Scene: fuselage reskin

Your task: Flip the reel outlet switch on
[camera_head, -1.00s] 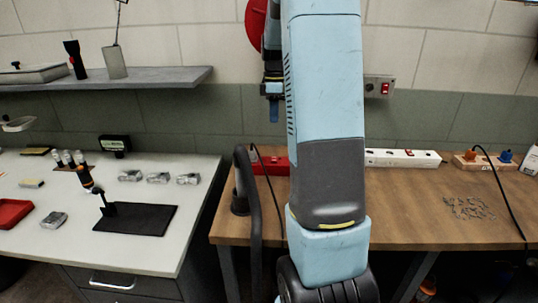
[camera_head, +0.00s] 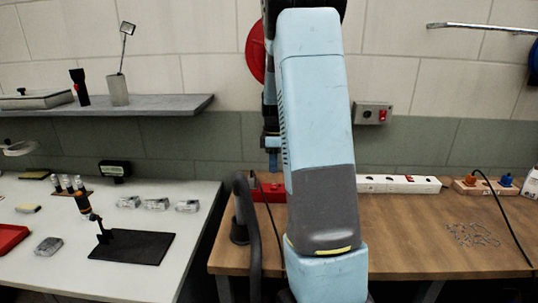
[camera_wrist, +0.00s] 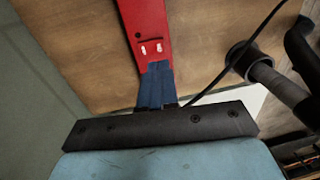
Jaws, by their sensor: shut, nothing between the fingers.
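My gripper (camera_head: 272,162) is shut and empty, its blue fingers pointing down over the back of the wooden bench. In the wrist view the fingers (camera_wrist: 157,82) are together above a red power strip (camera_wrist: 146,18), beside two small pale marks (camera_wrist: 151,47) on its face. I cannot tell whether they touch it. The red strip (camera_head: 268,190) is partly hidden by my arm in the head view. A grey wall box (camera_head: 372,113) carries a red switch (camera_head: 382,115). A red disc, perhaps a reel (camera_head: 254,50), is on the wall behind my arm. No label shows which switch is the reel outlet's.
A white power strip (camera_head: 398,184) lies right of my arm. A dark curved post (camera_head: 240,210) stands close left of the red strip, with a black cable beside it. Small metal pieces (camera_head: 472,235) lie on the bench (camera_head: 420,245). A white table (camera_head: 40,270) is at left.

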